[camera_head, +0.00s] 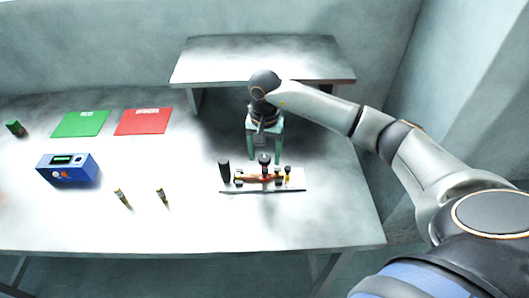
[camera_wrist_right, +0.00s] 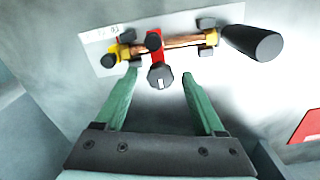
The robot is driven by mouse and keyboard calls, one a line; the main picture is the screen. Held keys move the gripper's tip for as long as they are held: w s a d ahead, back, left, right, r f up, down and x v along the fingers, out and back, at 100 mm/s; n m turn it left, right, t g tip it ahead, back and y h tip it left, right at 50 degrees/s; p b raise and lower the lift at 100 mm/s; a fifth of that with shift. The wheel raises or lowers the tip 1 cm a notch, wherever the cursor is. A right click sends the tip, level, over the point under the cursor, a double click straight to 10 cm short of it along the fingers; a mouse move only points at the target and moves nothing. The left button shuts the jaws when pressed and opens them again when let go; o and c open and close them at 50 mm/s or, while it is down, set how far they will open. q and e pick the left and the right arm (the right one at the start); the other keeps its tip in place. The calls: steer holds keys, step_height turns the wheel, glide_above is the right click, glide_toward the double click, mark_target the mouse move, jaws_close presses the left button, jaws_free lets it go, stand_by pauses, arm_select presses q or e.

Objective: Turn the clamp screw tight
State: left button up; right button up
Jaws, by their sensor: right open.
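The clamp screw has a dark knob with a pale mark on top (camera_wrist_right: 160,77), beside a red clamp (camera_wrist_right: 154,52). The knob also shows in the head view (camera_head: 265,159). The clamp sits over a copper-coloured pipe piece (camera_wrist_right: 183,42) on a pale fixture plate (camera_head: 295,186). My right gripper (camera_head: 265,155), with green fingers, is open and points down by the fixture's far side. In the right wrist view its fingertips (camera_wrist_right: 159,74) appear on either side of the knob, with clear gaps and no visible contact. My left gripper is not in view.
A black cylinder (camera_head: 224,171) stands at the plate's left end. Further left are a blue box (camera_head: 67,170), two small dark-and-yellow pieces (camera_head: 122,198), and green (camera_head: 80,123) and red (camera_head: 143,121) mats. A raised table (camera_head: 260,60) stands behind. The front table area is clear.

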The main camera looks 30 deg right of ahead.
jaws_close()
stand_by(0.6)
